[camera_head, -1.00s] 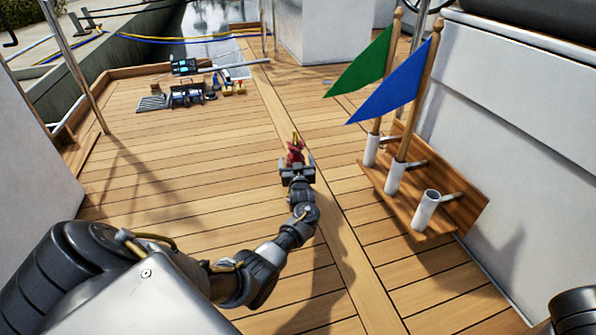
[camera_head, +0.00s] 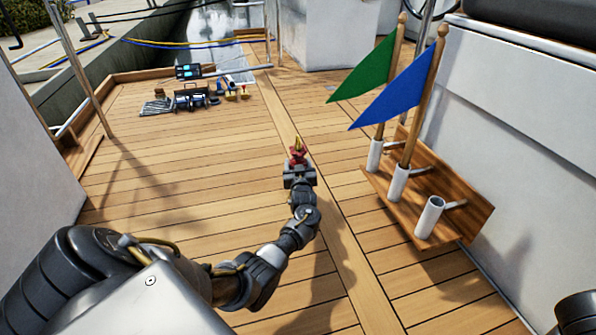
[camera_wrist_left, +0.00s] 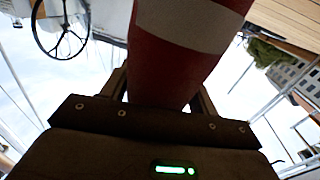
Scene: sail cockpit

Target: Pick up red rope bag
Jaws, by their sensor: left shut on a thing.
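The red rope bag (camera_head: 298,155) is in the jaws of my left gripper (camera_head: 298,168), out in front of me over the deck in the head view. It is small there, red with a yellowish top. In the left wrist view the bag (camera_wrist_left: 177,60) is large and close, red with a broad white band, between the fingers of the left gripper (camera_wrist_left: 160,95). The left gripper is shut on it. Part of the bag is hidden by the gripper. My right gripper is out of view.
A wooden rack (camera_head: 440,190) with white tubes stands at right, holding a green flag (camera_head: 365,75) and a blue flag (camera_head: 400,92). Several small tools and boxes (camera_head: 195,97) lie at far left. The planked deck (camera_head: 200,160) between is clear.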

